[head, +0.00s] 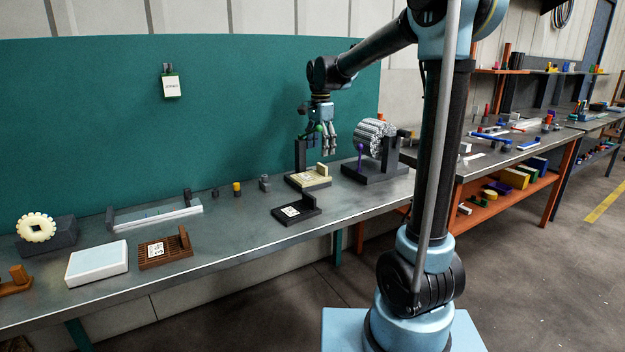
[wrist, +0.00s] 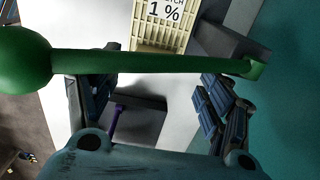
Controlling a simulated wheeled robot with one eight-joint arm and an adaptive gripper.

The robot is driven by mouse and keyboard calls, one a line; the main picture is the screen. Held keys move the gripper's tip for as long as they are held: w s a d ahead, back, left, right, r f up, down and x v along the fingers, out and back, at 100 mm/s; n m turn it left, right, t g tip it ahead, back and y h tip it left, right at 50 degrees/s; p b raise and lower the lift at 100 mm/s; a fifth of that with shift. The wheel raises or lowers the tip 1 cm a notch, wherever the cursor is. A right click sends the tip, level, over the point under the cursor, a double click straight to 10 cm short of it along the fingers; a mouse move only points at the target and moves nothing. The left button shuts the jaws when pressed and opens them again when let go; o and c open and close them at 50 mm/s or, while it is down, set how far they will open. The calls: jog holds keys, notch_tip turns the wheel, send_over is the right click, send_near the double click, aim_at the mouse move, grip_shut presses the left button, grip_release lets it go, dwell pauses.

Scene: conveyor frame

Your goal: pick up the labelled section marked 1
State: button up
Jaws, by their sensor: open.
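The cream section (wrist: 150,38) shows at the top of the wrist view, with a white label reading "1 %" and part of a cut-off word. In the head view the cream section (head: 318,180) lies on the bench below my gripper, with a label on top and an upright tab at its right. My gripper (head: 331,149) is above and slightly right of it, apart from it, with nothing seen between its fingers. In the wrist view my gripper (wrist: 158,100) has its fingers spread. A green rod with a ball end (wrist: 150,63) crosses close to the camera, partly hiding the fingers.
A dark post (head: 300,155) stands behind the cream section. A ribbed silver drum (head: 372,138) on a dark base with a purple pin (head: 360,155) is to the right. A black labelled section (head: 296,211) lies in front, and a brown labelled section (head: 165,251) lies far left.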

aim_at(321, 164)
jog(key=shift+s+d+f, duration=0.1)
jog(key=shift+d+f, duration=0.05)
jog(key=shift+f, duration=1.55)
jog(key=shift+s+d+f, duration=0.1)
jog(key=shift+f, duration=1.55)
jog(key=c, duration=1.3)
